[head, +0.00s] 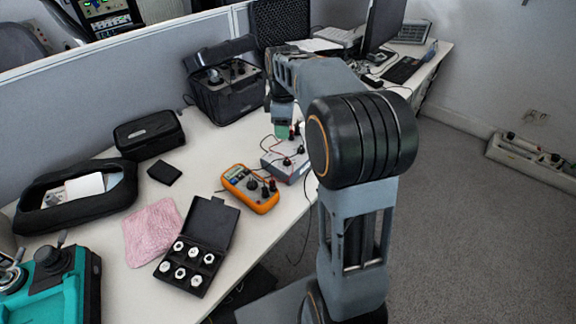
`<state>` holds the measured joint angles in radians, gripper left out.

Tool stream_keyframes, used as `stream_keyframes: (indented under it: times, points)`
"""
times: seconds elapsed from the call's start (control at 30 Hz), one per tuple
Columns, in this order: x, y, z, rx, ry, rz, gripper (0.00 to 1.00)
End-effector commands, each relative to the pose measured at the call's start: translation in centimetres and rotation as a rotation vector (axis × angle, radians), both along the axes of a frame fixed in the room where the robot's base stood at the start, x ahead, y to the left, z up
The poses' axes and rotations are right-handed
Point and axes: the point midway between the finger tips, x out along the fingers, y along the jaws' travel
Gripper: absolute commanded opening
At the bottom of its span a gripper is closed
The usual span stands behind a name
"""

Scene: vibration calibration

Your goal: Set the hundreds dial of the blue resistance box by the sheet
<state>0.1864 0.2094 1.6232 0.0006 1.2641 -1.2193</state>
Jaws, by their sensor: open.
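A small grey box (290,158) with black knobs on its top sits near the table's front edge, partly hidden by my arm. It looks grey rather than blue, and I cannot make out any dial markings. My gripper (283,131) is open at the end of my arm, pointing down over the far side of this box. It is small in view, with a green part at its tip, and I cannot tell whether it touches a knob. A white paper sheet (313,45) lies at the back of the table; its writing is not readable.
A black case of white-topped pieces (208,232), a pink cloth (151,231), a black pouch (149,135) and an open black bag (226,92) crowd the table (213,146).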

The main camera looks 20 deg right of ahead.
Motion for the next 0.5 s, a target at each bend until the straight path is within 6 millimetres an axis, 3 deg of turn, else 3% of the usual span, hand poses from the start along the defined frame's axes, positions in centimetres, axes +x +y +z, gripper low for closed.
stream_keyframes:
  times: [0.03, 0.2, 0.5]
  points:
    - [0.9, -0.8, -1.3, 0.000, 0.014, 0.043, 0.55]
    - [2.5, -2.1, -2.8, 0.003, 0.042, 0.155, 0.55]
    - [2.8, -2.4, -7.5, 0.005, 0.049, 0.182, 0.55]
